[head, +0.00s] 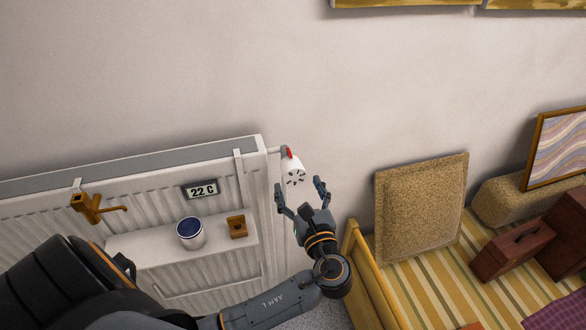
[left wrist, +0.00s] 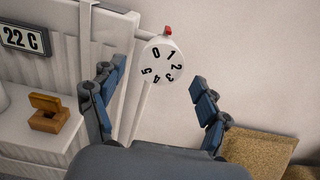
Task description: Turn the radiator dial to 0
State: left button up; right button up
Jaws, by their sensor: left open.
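The radiator dial (head: 293,171) is a white round knob at the right end of the radiator (head: 262,190), with a red mark (head: 289,153) at its top. In the left wrist view the dial (left wrist: 162,62) shows the numbers 0 to 5. The red mark (left wrist: 168,31) lies above the 0 and 1, seemingly closer to the 1. My left gripper (head: 300,186) is open just below and in front of the dial, with nothing between its fingers. In the left wrist view its fingers (left wrist: 159,75) stand on either side of the dial, apart from it. My right gripper is out of view.
A display reading 22 C (head: 201,189) is on the radiator. A shelf (head: 150,242) there bears a blue-topped cup (head: 190,233) and a small wooden thing (head: 237,227). A brown hook (head: 95,207) hangs left. A tan panel (head: 422,207) and red-brown boxes (head: 510,250) stand right.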

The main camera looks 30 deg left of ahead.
aim_at(295, 178)
pick_arm(q)
jog(key=p+x, duration=0.1)
jog(key=x, duration=0.4)
jog(key=shift+w+a, duration=0.1)
jog(key=c, duration=1.2)
